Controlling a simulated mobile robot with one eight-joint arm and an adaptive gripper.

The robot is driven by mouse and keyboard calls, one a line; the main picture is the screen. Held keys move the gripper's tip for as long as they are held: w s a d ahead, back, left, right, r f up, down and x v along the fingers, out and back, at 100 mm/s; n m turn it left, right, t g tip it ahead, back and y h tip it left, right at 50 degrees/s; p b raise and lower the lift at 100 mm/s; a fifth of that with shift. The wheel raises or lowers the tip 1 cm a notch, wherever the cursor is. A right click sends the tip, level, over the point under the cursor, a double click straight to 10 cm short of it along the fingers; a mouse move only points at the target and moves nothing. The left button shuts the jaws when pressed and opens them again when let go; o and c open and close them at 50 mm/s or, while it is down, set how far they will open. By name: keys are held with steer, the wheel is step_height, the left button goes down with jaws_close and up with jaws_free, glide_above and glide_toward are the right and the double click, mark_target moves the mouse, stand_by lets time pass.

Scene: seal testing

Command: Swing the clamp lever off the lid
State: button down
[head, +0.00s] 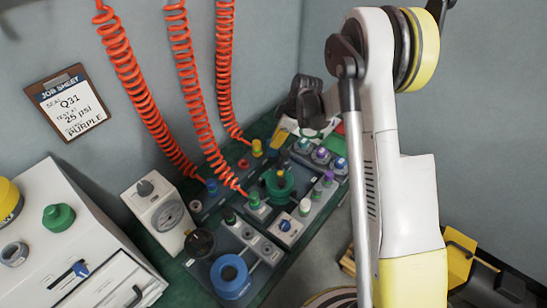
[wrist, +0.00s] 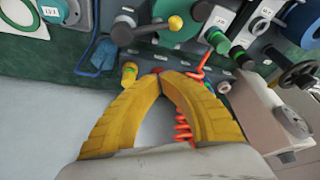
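In the wrist view, the clamp lever is a dark bar (wrist: 150,29) with a yellow ball (wrist: 175,22) at one end and a black knob (wrist: 122,34) at the other. Its ball end lies over a round green part, seemingly the lid (wrist: 188,33). The green lid also shows on the bench in the head view (head: 279,188), where the lever is too small to make out clearly. The yellow fingers of my gripper (wrist: 159,73) are closed together at the tips, with nothing clearly held, apart from the lever. My arm hides much of the gripper in the head view.
A yellow fitting (wrist: 129,70) and a red fitting are close by the fingertips. Red coiled hoses (head: 195,95) hang over the bench. A gauge box (head: 158,212), a blue ring (head: 230,276) and several coloured fittings crowd around the lid. A job sheet (head: 68,102) hangs on the wall.

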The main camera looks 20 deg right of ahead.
mark_target(282, 164)
steer(key=shift+f, duration=0.1)
steer(key=b+x, duration=0.4)
steer(key=x, duration=0.6)
steer(key=shift+w+f, duration=0.1)
steer(key=shift+f, duration=0.1)
steer(key=shift+s+d+f+b, duration=0.1)
steer(key=shift+s+d+b, duration=0.3)
steer(key=shift+d, duration=0.45)
steer(key=shift+s+d+f+b, duration=0.1)
steer(key=shift+s+d+b, duration=0.15)
steer(key=shift+s+d, duration=0.45)
steer(key=shift+w+d, duration=0.25)
